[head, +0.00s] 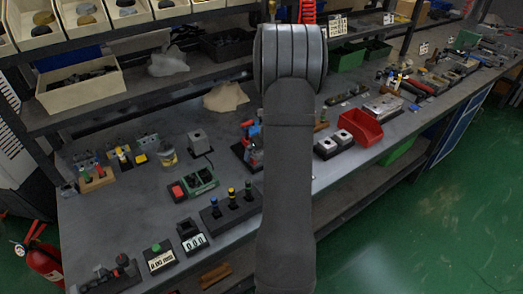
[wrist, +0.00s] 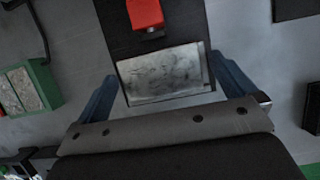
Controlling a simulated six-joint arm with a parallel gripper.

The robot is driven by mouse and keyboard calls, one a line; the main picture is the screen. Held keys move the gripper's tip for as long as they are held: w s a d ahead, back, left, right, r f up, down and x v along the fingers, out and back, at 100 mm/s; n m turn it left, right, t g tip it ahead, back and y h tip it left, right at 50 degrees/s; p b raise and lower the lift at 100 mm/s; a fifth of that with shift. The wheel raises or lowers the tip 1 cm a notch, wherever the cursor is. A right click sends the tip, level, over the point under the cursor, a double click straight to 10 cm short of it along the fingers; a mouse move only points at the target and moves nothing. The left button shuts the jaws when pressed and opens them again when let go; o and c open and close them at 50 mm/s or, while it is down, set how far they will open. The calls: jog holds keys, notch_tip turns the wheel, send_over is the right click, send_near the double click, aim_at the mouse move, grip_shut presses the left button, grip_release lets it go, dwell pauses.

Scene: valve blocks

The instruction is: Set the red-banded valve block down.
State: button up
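In the wrist view a grey, scuffed metal block (wrist: 165,72) sits between the two blue fingers of my gripper (wrist: 163,68). The fingers appear to press on its left and right sides. I see no red band on the face turned to the camera, so I cannot confirm that it is the red-banded valve block. A dark base (wrist: 180,25) shows beyond or under it, with a red piece (wrist: 145,15) on it. I cannot tell whether the block touches the base. In the head view my arm hides most of the gripper area; red and blue parts (head: 256,157) show at its left edge.
A green block with a grey top (wrist: 30,88) stands to the left in the wrist view. In the head view the bench holds a green-housed device (head: 200,182), a black base with several coloured knobs (head: 232,208), a grey cube (head: 198,141) and a red bin (head: 361,127).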

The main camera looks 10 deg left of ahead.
jog(key=v, duration=1.2)
jog(key=shift+r, duration=0.15)
jog(key=x, duration=1.2)
jog(key=shift+r, duration=1.4)
